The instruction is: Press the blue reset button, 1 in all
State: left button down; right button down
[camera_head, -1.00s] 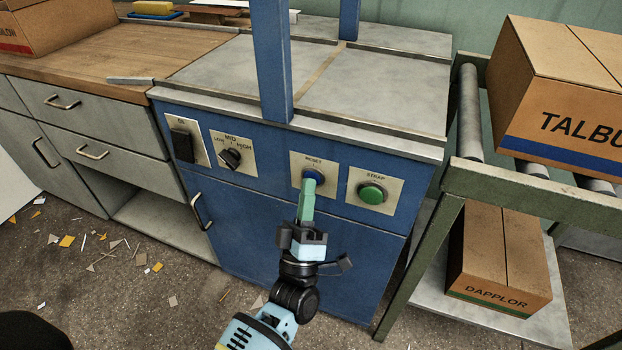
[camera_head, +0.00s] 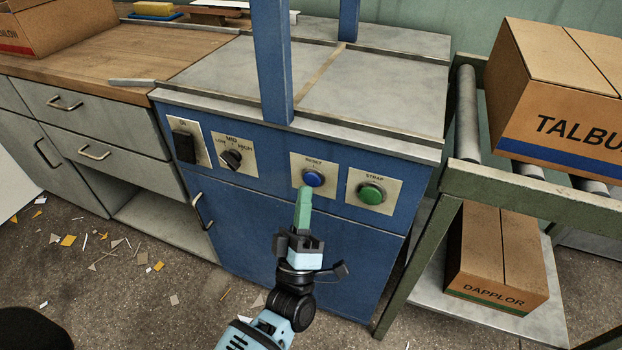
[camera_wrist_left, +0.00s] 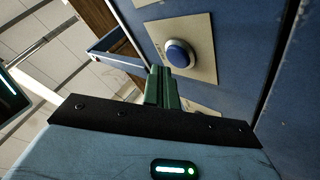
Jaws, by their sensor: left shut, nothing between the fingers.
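The blue reset button (camera_head: 313,178) sits on a cream plate marked RESET on the front of the blue machine. In the left wrist view the shut fingers (camera_wrist_left: 161,72) point toward the plate, beside the button. My right gripper is in neither view.
A green STRAP button (camera_head: 371,194) is on the plate to the right. A rotary knob (camera_head: 231,159) and a black switch (camera_head: 184,146) are to the left. A roller conveyor frame (camera_head: 420,262) with cartons stands at the right. Scraps litter the floor.

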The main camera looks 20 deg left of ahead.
pick_arm(q)
jog(key=s+p, duration=0.2)
jog(key=s, duration=0.3)
jog(key=shift+a, duration=0.1)
dwell(0.8)
